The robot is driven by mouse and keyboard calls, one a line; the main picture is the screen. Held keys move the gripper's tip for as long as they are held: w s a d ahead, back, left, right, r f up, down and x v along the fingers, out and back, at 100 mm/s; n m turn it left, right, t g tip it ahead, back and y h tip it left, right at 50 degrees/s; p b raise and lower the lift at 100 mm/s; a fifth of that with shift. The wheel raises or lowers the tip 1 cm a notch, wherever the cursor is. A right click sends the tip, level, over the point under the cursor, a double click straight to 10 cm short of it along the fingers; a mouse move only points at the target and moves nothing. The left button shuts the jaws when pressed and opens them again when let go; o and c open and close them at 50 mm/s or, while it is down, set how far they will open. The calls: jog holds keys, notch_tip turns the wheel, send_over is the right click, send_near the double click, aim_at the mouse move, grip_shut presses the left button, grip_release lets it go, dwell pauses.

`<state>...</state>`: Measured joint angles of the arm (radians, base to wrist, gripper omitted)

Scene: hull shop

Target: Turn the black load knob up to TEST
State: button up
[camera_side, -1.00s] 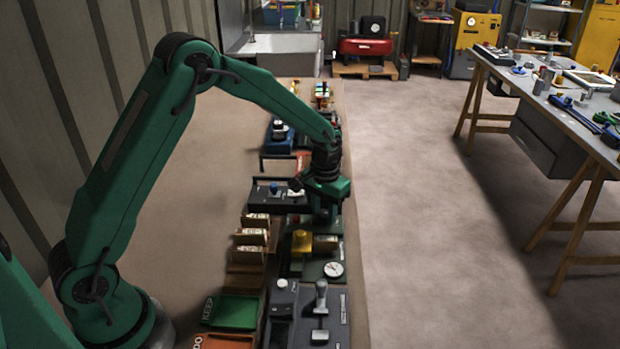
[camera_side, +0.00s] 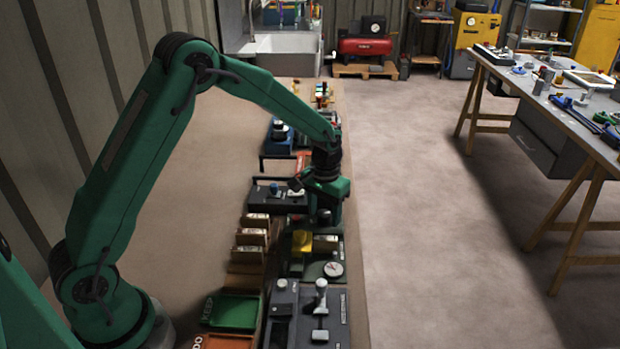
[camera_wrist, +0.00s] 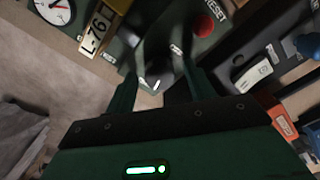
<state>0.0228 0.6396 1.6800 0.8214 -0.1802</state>
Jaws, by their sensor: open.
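In the wrist view, my gripper (camera_wrist: 158,64) is open, its two green fingers apart above a dark green panel. A dark rounded shape, which looks like the black load knob (camera_wrist: 154,48), lies between and just beyond the fingertips. Whether the fingers touch it I cannot tell. Small white marks show on the panel near it, too blurred to read, so its setting is unclear. In the side view, my gripper (camera_side: 325,207) points down over the far part of the panel (camera_side: 298,268) and mostly hides the knob.
A red button (camera_wrist: 203,26) marked RESET sits close to the right finger. A white dial gauge (camera_side: 333,269) and a yellow block (camera_side: 302,241) stand nearer the side camera. A black box (camera_side: 262,198) lies left of my gripper.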

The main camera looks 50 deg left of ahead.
aim_at(324, 213)
jog(key=shift+r, duration=0.1)
jog(key=shift+r, duration=3.85)
jog(key=shift+n, duration=0.9)
jog(key=shift+f, duration=0.2)
jog(key=shift+f, duration=3.75)
jog(key=c, duration=1)
